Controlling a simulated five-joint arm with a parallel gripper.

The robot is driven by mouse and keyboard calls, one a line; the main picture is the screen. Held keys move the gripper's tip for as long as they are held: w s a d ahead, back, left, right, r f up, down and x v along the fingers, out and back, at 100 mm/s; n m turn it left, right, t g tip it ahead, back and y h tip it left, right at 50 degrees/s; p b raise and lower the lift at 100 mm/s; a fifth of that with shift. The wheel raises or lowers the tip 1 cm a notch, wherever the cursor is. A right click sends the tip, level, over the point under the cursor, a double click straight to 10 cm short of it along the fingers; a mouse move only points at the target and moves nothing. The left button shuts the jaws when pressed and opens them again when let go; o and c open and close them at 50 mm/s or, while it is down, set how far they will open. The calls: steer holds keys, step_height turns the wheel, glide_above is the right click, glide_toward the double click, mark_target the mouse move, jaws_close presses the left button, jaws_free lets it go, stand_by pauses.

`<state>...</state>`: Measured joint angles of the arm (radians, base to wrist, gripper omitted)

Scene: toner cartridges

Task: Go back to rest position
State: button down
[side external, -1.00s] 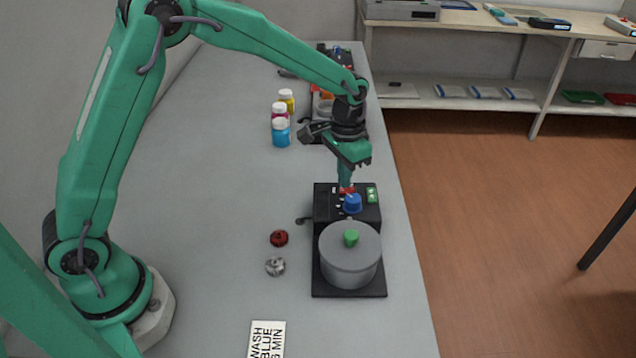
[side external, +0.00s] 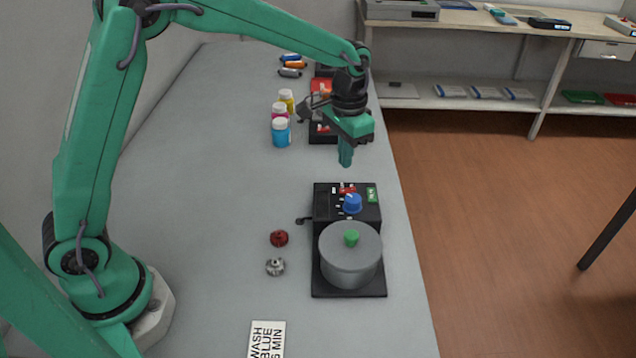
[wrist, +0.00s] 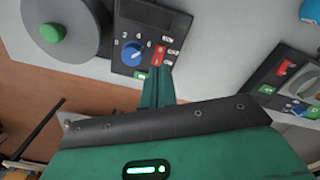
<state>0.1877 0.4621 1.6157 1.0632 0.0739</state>
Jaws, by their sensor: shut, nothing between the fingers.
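My gripper (side external: 345,152) hangs above the table, fingers pointing down, a little behind and above the black machine (side external: 320,212). Its fingers are together with nothing between them. In the wrist view my gripper (wrist: 160,72) shows the closed green fingertips over the machine's panel, close in line with the red switch (wrist: 159,54). The panel has a blue dial (side external: 352,203) and a green button panel (side external: 372,195). A grey lidded pot (side external: 348,262) with a green knob sits on the machine's front part.
Bottles stand behind left, the blue-labelled one (side external: 281,133) nearest. Another dark device (side external: 322,135) lies behind my gripper. A red cap (side external: 279,238), a metal part (side external: 275,266) and a printed card (side external: 266,338) lie on the table (side external: 200,180). The table's left-middle is clear.

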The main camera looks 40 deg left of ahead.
steer(key=shift+r, duration=0.1)
stand_by(0.3)
steer(key=s+a+r+n+t, duration=0.1)
steer(key=s+a+r+t, duration=0.3)
steer(key=s+r, duration=0.65)
steer(key=s+a+n, duration=0.1)
steer(key=s+a, duration=0.1)
steer(key=s, duration=0.5)
steer(key=s+a+n+t, duration=0.1)
steer(key=s+a, duration=0.2)
steer(key=s, duration=0.5)
steer(key=shift+t, duration=0.3)
steer(key=shift+s, duration=0.1)
